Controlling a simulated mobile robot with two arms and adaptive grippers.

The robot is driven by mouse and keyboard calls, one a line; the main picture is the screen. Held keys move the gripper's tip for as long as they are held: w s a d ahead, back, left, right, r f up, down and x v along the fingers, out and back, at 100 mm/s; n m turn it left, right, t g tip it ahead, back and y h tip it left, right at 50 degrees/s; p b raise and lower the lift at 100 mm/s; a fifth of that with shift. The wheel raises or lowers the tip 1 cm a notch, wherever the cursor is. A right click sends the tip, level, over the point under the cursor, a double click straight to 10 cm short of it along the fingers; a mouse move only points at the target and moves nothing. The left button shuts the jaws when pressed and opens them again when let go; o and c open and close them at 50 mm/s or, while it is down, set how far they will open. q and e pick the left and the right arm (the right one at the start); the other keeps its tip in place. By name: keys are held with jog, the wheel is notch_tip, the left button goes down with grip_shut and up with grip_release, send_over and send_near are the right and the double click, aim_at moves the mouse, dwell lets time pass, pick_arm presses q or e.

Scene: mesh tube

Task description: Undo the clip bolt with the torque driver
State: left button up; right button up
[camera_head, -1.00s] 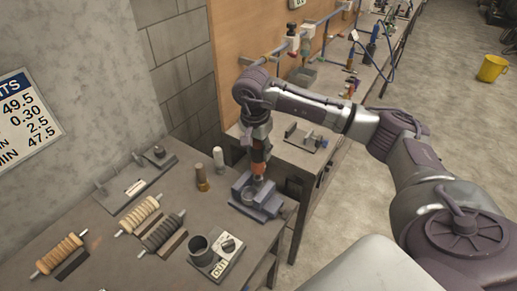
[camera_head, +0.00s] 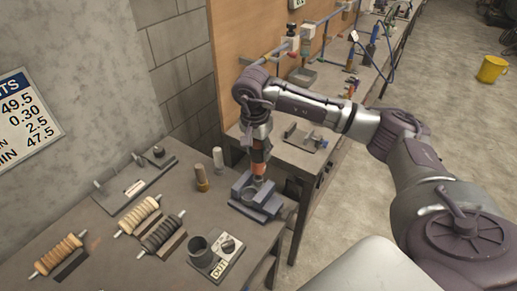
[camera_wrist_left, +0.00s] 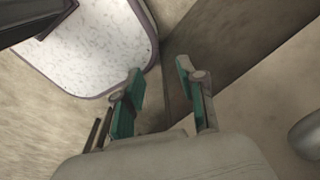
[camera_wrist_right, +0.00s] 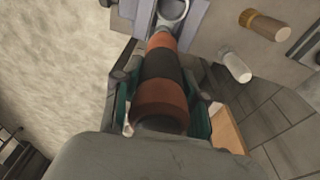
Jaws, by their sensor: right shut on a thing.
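My right gripper (camera_head: 260,140) is shut on the torque driver (camera_head: 259,158), which has orange and black bands. It points down, nearly upright, over a blue-grey vice-like fixture (camera_head: 268,207) at the bench's right edge. In the right wrist view the driver (camera_wrist_right: 163,70) lies between the fingers, its far end reaching the fixture's ring-shaped part (camera_wrist_right: 173,10). The clip bolt is hidden or too small to make out, and I cannot tell whether the tip touches it. My left gripper (camera_wrist_left: 160,90) is open and empty in the left wrist view, away from the bench work.
Two small bottle-like pieces, one pale (camera_head: 218,158) and one brown (camera_head: 201,178), stand left of the fixture. Coil-wrapped rods (camera_head: 59,254) lie further left. A second bench stands behind.

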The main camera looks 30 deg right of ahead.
pick_arm(q)
notch_tip(320, 180, down, 6)
jog(key=b, duration=0.6)
jog(key=shift+f, duration=0.15)
dwell(7.0)
